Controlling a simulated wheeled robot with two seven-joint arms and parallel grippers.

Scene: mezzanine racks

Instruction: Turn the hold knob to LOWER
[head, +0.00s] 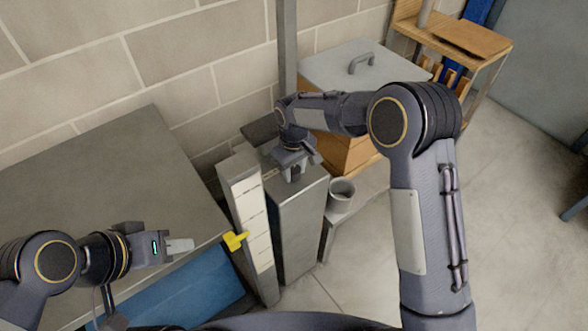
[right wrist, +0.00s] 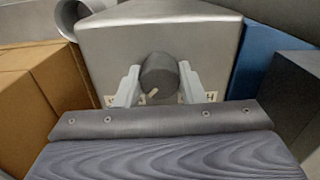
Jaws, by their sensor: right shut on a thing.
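The hold knob (right wrist: 158,76) is a dark round knob on the grey metal cabinet (right wrist: 205,38). A short pale mark shows on its near edge, tilted in the right wrist view. My right gripper (right wrist: 157,88) is shut on the knob, with one pale finger on each side. In the head view my right gripper (head: 292,174) is over the cabinet top (head: 302,194) and hides the knob. Pale labels by the knob are mostly covered by the fingers, and I cannot read LOWER. My left gripper (head: 182,246) is empty, away from the knob; its finger gap is unclear.
A pale panel with a yellow lever (head: 235,240) stands left of the cabinet. A grey bench (head: 110,185) and a blue box (head: 180,290) are further left. A grey cup (head: 341,193) and a lidded wooden box (head: 345,152) are to the right. Open floor lies right.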

